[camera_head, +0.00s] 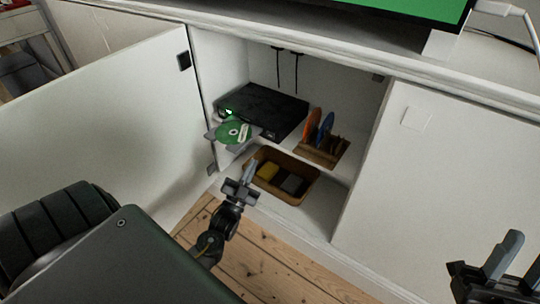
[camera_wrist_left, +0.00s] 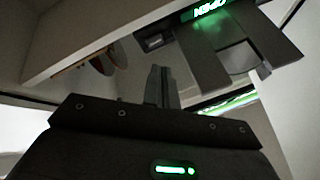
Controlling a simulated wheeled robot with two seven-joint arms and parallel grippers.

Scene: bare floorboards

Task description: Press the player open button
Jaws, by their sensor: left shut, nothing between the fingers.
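The black player (camera_head: 265,108) sits on the upper shelf of the open cabinet, with a small green light at its front. Its tray is out and bears a green disc (camera_head: 233,132). In the left wrist view a green lit display (camera_wrist_left: 208,10) and the dark tray (camera_wrist_left: 245,55) show at upper right. I cannot make out the button itself. My left gripper (camera_head: 250,168) is shut and empty, in front of the shelf, below and right of the tray. Its fingers (camera_wrist_left: 160,88) point up, apart from the tray. My right gripper (camera_head: 517,262) is open at lower right.
A brown bin (camera_head: 262,185) with a yellow and a dark item sits on the lower shelf. A wooden rack (camera_head: 322,152) of discs stands right of the player. The cabinet door (camera_head: 95,120) stands open at left; a closed door (camera_head: 440,170) is at right.

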